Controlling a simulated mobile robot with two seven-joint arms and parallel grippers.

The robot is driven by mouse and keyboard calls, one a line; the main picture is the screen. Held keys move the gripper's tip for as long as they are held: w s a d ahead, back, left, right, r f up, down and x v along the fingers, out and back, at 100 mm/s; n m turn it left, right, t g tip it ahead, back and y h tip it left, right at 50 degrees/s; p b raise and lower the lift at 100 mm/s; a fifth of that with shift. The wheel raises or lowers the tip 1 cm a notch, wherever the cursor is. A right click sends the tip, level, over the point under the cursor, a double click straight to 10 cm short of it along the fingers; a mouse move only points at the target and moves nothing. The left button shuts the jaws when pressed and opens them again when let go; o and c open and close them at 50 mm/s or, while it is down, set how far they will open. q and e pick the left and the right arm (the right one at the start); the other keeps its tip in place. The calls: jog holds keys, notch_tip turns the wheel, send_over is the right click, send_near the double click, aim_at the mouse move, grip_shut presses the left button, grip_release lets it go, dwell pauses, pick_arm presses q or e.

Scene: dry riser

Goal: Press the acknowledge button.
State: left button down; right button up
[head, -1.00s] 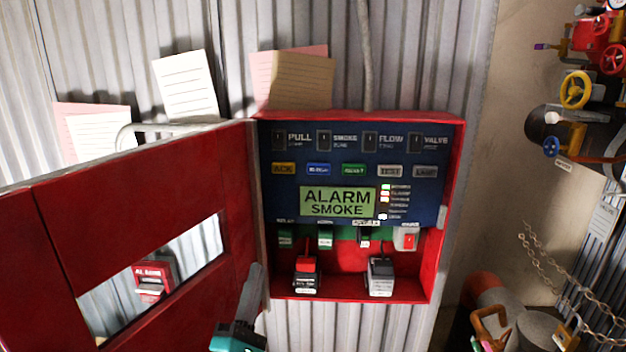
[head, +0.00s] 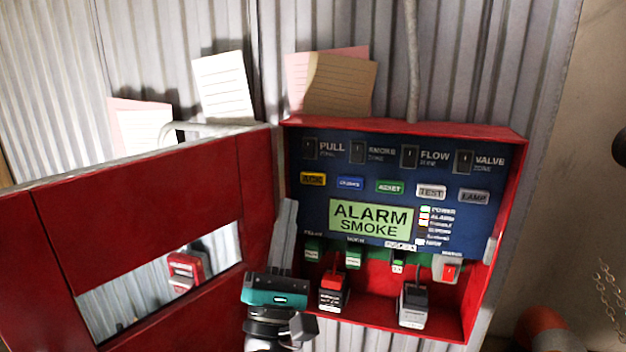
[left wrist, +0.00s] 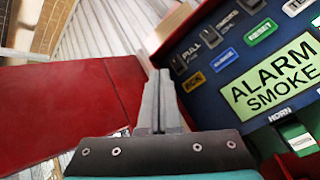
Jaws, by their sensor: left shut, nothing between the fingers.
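The acknowledge button is the yellow button marked ACK (head: 313,179) at the left of the button row on the blue alarm panel (head: 300,225). It also shows in the left wrist view (left wrist: 194,82). The panel's green display (head: 371,218) reads ALARM SMOKE. My left gripper (head: 289,204) is shut and empty. It points up in front of the panel's lower left edge, below and left of the yellow button and apart from it. In the left wrist view its fingertips (left wrist: 160,75) lie left of the yellow button. My right gripper is not in view.
The red cabinet door (head: 130,215) stands open on the left, with a window. Blue, green, white and grey buttons share the row. Two batteries (head: 333,290) (head: 412,305) stand on the cabinet floor. Paper notes (head: 223,88) are on the corrugated wall above.

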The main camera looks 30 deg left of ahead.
aim_at(313, 178)
pick_arm(q)
jog(key=w, duration=0.2)
jog(key=w+a+b, duration=0.1)
jog(key=w, duration=0.2)
jog(key=w+a+b, duration=0.1)
jog(key=w, duration=0.2)
dwell(1.4)
jog(key=shift+w, duration=0.1)
dwell(0.5)
jog(key=shift+w, duration=0.3)
jog(key=shift+w+a+b, duration=0.2)
jog(key=shift+w+b, duration=0.3)
jog(key=shift+b, duration=0.05)
dwell(0.7)
dwell(0.3)
jog(key=shift+s+d+p, duration=0.25)
jog(key=shift+s+p, duration=0.1)
jog(key=shift+s, duration=0.55)
